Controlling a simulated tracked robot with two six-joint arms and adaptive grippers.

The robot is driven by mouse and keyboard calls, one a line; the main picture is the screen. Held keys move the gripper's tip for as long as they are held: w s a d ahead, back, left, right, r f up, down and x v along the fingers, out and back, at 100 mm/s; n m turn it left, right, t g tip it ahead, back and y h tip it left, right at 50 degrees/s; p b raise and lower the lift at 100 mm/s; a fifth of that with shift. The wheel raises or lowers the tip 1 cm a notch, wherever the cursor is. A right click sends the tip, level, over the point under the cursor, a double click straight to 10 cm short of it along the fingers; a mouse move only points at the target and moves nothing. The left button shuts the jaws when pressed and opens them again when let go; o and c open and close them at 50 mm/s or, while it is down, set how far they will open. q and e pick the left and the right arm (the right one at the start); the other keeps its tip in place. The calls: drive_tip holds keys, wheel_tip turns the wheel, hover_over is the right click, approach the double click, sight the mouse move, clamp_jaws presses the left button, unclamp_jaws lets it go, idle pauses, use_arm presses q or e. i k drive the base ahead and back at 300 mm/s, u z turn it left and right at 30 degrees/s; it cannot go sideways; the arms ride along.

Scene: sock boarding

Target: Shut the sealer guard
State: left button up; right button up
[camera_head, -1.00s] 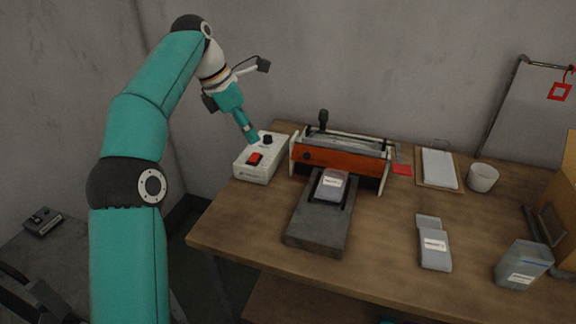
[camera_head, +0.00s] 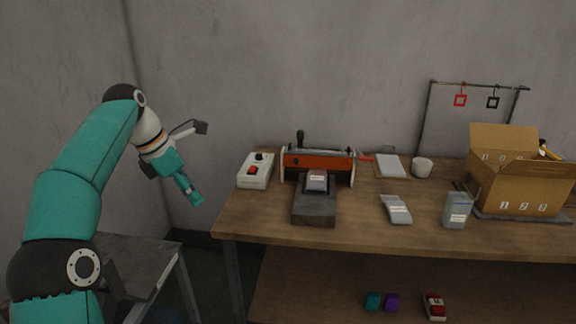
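The sealer (camera_head: 316,162) stands at the back left of the wooden table, with an orange front, pale end plates and a dark upright handle (camera_head: 300,138). The guard cannot be clearly told apart at this size. A grey packet with a white label (camera_head: 317,180) lies on the dark block (camera_head: 314,208) in front of the sealer. A white control box with a red switch (camera_head: 255,171) sits just left of the sealer. My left gripper (camera_head: 197,199) hangs left of the table edge, apart from the sealer; its fingers look close together and hold nothing visible. My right gripper is out of view.
On the table to the right are a grey packet (camera_head: 396,209), a grey pouch (camera_head: 457,210), a white cup (camera_head: 422,167), a clipboard (camera_head: 391,166) and an open cardboard box (camera_head: 520,180). A rack with red and black tags (camera_head: 475,85) stands behind. A grey side table (camera_head: 130,265) is at lower left.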

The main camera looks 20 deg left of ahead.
sight(312, 161)
drive_tip(key=u, duration=1)
drive_tip(key=i, duration=1.55)
drive_tip(key=z, duration=1.45)
drive_tip(key=k, duration=0.55)
drive_tip(key=z, duration=0.2)
drive_tip(key=i, duration=0.55)
